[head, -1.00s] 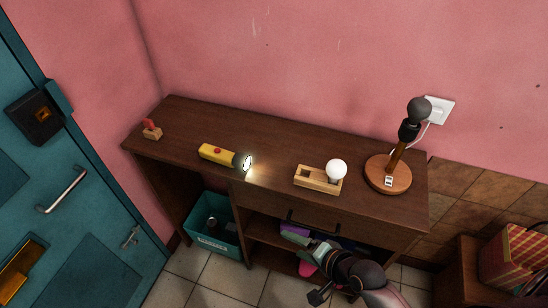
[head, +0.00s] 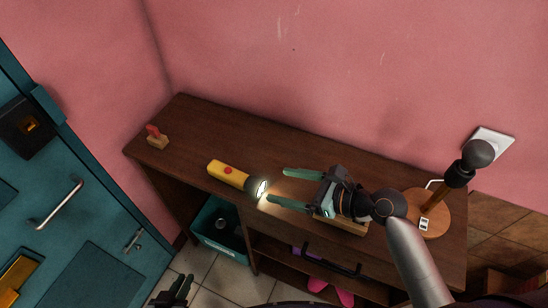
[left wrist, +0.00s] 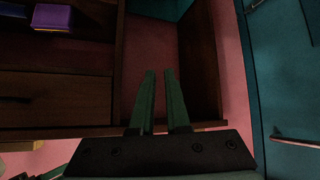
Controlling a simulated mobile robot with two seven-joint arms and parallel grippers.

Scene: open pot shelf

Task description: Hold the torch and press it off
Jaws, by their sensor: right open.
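The torch (head: 228,174) is yellow with a red button and a dark head. It lies on the dark wooden desk, its lit lens pointing right. My right gripper (head: 276,186) is over the desk just right of the torch. Its two green fingers are spread apart with nothing between them and point left, the lower one close to the lens. My left gripper (head: 182,285) is low in front of the desk. The left wrist view shows its two fingers (left wrist: 161,78) close together with a narrow gap and nothing between them.
The desk (head: 215,122) also bears a small red-and-wood switch (head: 156,138) at the left and a lamp (head: 428,212) at the right. A wooden block (head: 352,227) is partly hidden under my right gripper. A teal bin (head: 208,232) stands below. A teal door (head: 95,262) is at left.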

